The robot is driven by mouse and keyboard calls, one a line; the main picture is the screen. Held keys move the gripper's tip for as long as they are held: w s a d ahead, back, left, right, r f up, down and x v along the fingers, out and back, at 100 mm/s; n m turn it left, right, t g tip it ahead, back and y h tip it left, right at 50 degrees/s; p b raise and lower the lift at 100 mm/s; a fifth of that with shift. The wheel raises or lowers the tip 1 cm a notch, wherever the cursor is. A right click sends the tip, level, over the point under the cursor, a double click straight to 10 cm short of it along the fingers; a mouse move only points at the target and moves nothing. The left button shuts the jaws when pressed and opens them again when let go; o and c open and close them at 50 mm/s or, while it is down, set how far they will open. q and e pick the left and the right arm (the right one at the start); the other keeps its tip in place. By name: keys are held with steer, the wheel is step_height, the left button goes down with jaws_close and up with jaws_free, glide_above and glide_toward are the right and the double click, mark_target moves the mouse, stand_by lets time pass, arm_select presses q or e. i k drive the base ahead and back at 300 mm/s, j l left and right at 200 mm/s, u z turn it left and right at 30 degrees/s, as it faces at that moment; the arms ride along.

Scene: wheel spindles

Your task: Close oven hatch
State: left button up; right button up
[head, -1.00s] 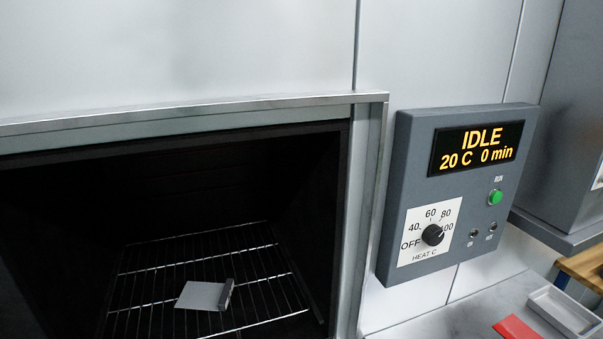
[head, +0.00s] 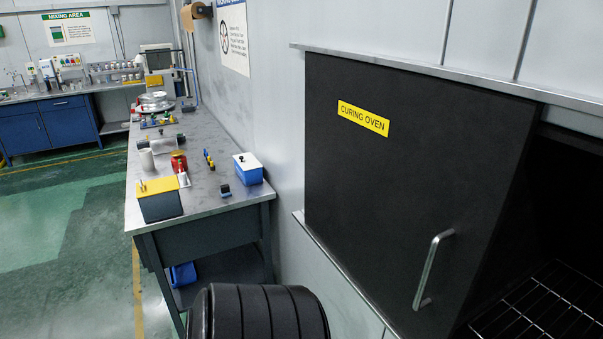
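The oven hatch (head: 385,200) is a dark sliding panel with a yellow "CURING OVEN" label (head: 363,118). It stands to the left of the oven opening (head: 570,210), which is open at the right edge of the head view. A vertical metal bar handle (head: 433,270) sits on the lower right of the hatch. A metal rail (head: 430,68) runs along the hatch's top edge. A wire rack (head: 540,305) shows inside the oven. Neither of my grippers is in view.
A black ribbed cylindrical thing (head: 258,315) stands at the bottom, in front of the hatch's left side. A workbench (head: 215,203) with a blue box (head: 248,172) and several small items runs along the wall at left. Green floor (head: 75,230) is open farther left.

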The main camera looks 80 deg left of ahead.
mark_target(411, 178)
steer(key=u, duration=1.8)
